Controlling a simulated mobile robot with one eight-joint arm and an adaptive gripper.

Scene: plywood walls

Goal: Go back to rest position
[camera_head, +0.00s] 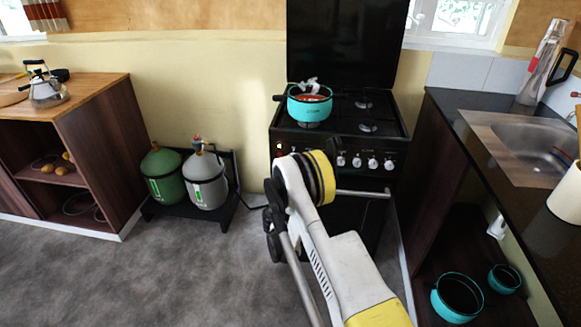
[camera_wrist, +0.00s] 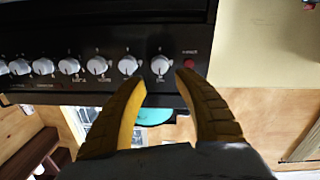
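My gripper (camera_wrist: 160,77) shows in the wrist view with its two yellow fingers apart and nothing between them. The black stove front with its row of white knobs (camera_wrist: 98,65) lies beyond the fingertips. One knob and a red button appear near the tips; I cannot tell whether the fingers touch anything. In the head view my arm reaches up to the front of the black stove (camera_head: 345,190), and its yellow-and-black joint hides part of the stove front. The gripper itself cannot be clearly made out there.
A teal pot (camera_head: 310,104) with reddish contents sits on the stove. Green (camera_head: 162,176) and grey (camera_head: 205,181) gas cylinders stand left of the stove. A wooden cabinet (camera_head: 95,150) is at left, a sink counter (camera_head: 470,150) at right. Grey floor (camera_head: 90,280) at front left is clear.

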